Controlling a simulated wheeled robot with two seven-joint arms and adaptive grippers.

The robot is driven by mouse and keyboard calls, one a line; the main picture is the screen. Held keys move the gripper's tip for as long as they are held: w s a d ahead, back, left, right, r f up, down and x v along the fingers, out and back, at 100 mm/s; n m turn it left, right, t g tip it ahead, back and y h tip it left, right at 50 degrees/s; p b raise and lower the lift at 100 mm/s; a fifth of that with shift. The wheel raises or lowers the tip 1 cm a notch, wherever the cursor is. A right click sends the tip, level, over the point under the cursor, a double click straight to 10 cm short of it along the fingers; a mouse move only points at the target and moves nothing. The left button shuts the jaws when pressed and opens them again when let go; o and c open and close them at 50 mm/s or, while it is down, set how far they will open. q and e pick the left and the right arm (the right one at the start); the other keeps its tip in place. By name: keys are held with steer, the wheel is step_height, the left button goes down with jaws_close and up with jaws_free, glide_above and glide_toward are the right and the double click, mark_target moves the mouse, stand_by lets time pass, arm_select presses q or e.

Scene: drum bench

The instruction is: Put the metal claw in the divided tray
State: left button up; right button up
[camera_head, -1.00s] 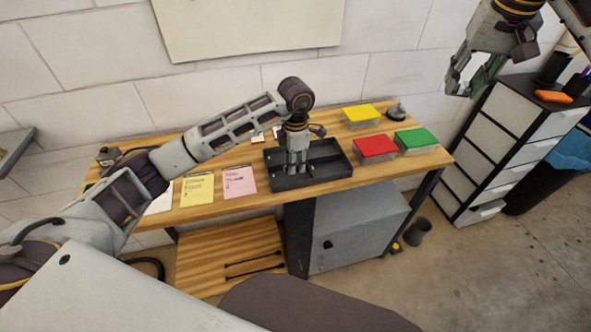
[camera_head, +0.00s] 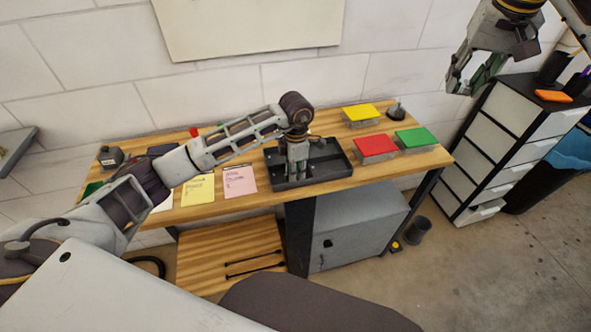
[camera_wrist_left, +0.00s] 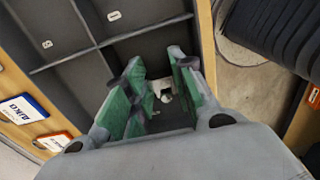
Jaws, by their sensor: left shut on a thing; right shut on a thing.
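The dark grey divided tray (camera_head: 337,172) sits on the wooden bench; its walls (camera_wrist_left: 65,60) and several compartments fill much of the left wrist view. My left gripper (camera_head: 297,174) points down inside the tray. In the left wrist view its green-padded fingers (camera_wrist_left: 160,97) are over one compartment. A small pale and dark piece (camera_wrist_left: 164,94) shows between the pads, probably the metal claw, mostly hidden by the fingers. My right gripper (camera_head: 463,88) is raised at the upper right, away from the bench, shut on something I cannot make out.
Yellow-lidded (camera_head: 361,112), red-lidded (camera_head: 375,147) and green-lidded (camera_head: 415,138) boxes stand right of the tray. Yellow (camera_head: 197,189) and pink (camera_head: 239,182) note sheets lie left of it. A drawer cabinet (camera_head: 500,150) stands at right.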

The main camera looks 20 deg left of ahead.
arm_select(q)
steer(key=shift+f, duration=0.15)
steer(key=o, duration=0.6)
steer(key=shift+o, duration=0.2)
step_height(320, 180, up, 12)
steer(key=b, duration=0.1)
steer(key=shift+r, duration=0.2)
stand_by(0.3)
stand_by(0.4)
